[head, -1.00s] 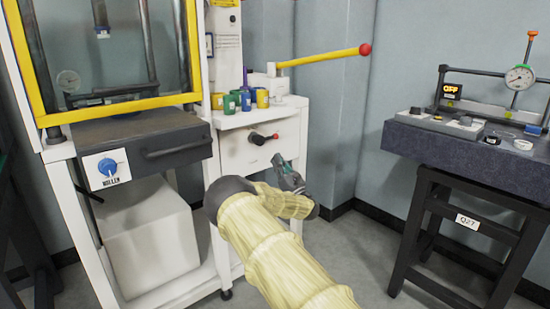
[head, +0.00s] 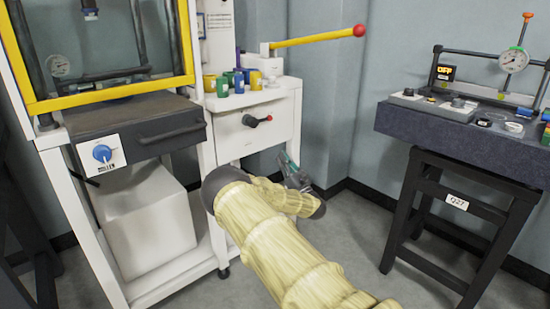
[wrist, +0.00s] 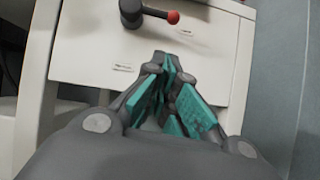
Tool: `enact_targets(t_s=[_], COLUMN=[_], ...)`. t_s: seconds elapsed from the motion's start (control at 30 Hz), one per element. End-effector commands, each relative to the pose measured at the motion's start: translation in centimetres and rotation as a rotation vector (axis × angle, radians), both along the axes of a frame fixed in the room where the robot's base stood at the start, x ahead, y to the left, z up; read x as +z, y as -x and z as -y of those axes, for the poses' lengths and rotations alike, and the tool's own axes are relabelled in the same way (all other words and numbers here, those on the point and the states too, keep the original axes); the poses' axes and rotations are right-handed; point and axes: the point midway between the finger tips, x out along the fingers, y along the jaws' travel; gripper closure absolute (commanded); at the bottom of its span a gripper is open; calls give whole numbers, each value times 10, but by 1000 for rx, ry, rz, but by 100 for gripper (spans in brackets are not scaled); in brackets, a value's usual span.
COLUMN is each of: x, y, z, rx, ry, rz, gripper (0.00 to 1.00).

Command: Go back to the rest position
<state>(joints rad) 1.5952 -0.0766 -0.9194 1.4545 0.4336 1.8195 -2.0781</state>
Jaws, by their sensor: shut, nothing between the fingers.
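My gripper (head: 292,168) hangs in front of the white cabinet, below and right of its drawer front, at the end of my cream-sleeved arm. In the wrist view my gripper (wrist: 172,85) has its teal finger pads drawn together at the tips, with nothing between them. It is apart from the white drawer front (wrist: 85,60) behind it. A black handle with a red knob (wrist: 172,17) sits on that drawer front, above the fingertips in the wrist view. The same handle (head: 255,120) shows left of and above my gripper in the head view.
A yellow-framed press (head: 105,92) stands at left. Several coloured cups (head: 238,80) and a yellow lever with a red ball (head: 315,38) are on the cabinet top. A dark stone-topped table (head: 455,135) with a dial gauge (head: 513,60) stands at right. Grey floor between is clear.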

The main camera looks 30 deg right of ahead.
Motion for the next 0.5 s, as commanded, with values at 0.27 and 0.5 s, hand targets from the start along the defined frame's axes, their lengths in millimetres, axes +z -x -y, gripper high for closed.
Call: enact_targets(t_s=[0.27, 0.5], x=[-4, -78], y=[2, 40], z=[2, 30], rx=[-2, -46], ry=[-18, -373], rz=[-10, -190], gripper=[100, 100])
